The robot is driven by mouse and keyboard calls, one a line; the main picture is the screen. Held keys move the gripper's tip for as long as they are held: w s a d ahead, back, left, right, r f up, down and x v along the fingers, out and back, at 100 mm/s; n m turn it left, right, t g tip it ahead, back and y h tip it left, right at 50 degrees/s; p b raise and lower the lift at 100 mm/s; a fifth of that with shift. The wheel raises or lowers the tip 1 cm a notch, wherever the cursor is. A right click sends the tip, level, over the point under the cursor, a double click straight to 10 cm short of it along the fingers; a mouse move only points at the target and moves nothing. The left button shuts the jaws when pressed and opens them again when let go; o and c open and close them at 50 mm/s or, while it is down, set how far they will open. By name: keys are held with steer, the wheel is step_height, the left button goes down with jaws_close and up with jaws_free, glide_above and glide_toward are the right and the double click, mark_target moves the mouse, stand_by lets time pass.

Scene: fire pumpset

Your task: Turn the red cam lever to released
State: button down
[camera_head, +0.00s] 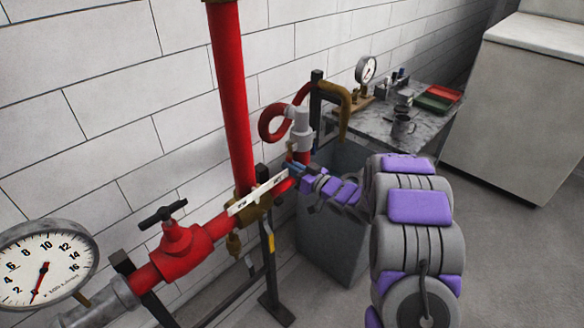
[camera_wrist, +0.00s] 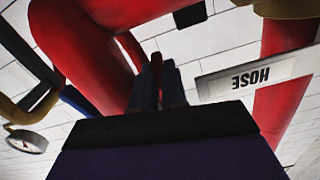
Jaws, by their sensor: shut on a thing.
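The red cam lever (camera_wrist: 132,50) shows in the wrist view as a narrow red bar running down to my fingertips. My gripper (camera_wrist: 156,82) is shut on its end, with one dark finger on each side. In the head view my gripper (camera_head: 290,171) is at the right end of the red pipe, just beside the white label plate and below the grey-white fitting (camera_head: 301,128). The fingers and nearby red parts hide most of the lever there, so its angle is hard to tell.
The white plate (camera_wrist: 245,78) reads HOSE, upside down in the wrist view. A red vertical pipe (camera_head: 231,95), a red valve with black handle (camera_head: 178,243) and a gauge (camera_head: 42,268) stand left. A grey bin (camera_head: 335,235) and side table (camera_head: 365,122) are behind.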

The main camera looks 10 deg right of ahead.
steer(key=shift+r+p, duration=0.15)
steer(key=shift+p, duration=0.4)
steer(key=m+p, duration=0.1)
steer(key=p, duration=0.2)
steer(key=shift+s+a+r+m, duration=0.25)
steer(key=shift+a+r+m, duration=0.05)
steer(key=shift+a+m, duration=0.1)
steer(key=s+a+r+m+p, duration=0.2)
steer(key=r+m+p, duration=0.4)
steer(key=m+p, duration=0.8)
steer(key=shift+s+a+p, duration=0.3)
steer(key=shift+a+p, duration=0.4)
steer(key=shift+p, duration=2.2)
